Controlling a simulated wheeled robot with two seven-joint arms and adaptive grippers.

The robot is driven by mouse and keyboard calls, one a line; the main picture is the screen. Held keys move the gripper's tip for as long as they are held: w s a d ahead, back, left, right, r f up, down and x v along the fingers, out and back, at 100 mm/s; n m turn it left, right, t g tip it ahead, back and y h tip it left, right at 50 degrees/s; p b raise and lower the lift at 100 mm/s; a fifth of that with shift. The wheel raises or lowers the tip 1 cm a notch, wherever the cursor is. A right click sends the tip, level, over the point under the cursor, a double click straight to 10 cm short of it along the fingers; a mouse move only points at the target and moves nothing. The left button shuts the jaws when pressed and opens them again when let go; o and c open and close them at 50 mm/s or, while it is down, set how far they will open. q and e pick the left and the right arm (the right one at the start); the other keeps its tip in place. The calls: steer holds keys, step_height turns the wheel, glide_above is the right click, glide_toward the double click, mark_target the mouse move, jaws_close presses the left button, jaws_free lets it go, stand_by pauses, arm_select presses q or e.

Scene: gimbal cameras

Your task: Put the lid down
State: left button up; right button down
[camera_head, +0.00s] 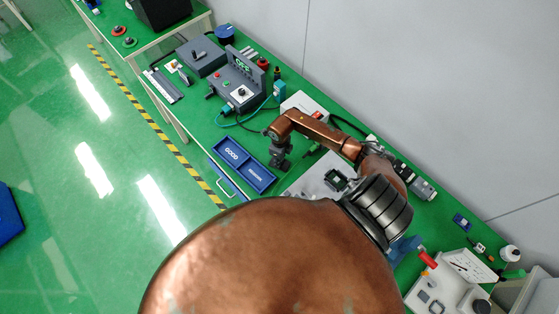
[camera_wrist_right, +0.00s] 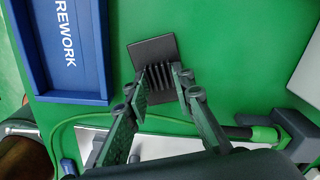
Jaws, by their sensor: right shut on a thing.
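The lid (camera_wrist_right: 150,50) is a dark grey plate with a row of upright ribs, seen from above in the right wrist view. My right gripper (camera_wrist_right: 168,82) has its two fingers on either side of the ribs and is shut on the lid. The lid is over or on the green bench, just right of the blue REWORK tray (camera_wrist_right: 75,97); I cannot tell whether it touches the surface. In the head view, the right gripper (camera_head: 279,157) is beside the blue GOOD and REWORK trays, and the lid is hard to make out. My left gripper is not in view.
A grey control box (camera_head: 238,80) with cables stands behind. In the wrist view, a green hose (camera_wrist_right: 85,118) and a green-tipped tool (camera_wrist_right: 262,134) lie near the fingers. A white wall runs along the right.

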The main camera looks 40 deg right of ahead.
steer(key=shift+f, duration=0.15)
steer(key=c, duration=1.7)
jaws_free()
steer(key=shift+o, duration=0.2)
steer(key=shift+w+r, duration=0.1)
steer(key=shift+r, duration=0.45)
step_height(320, 180, up, 11)
steer(key=b, duration=0.1)
steer(key=shift+r, duration=0.15)
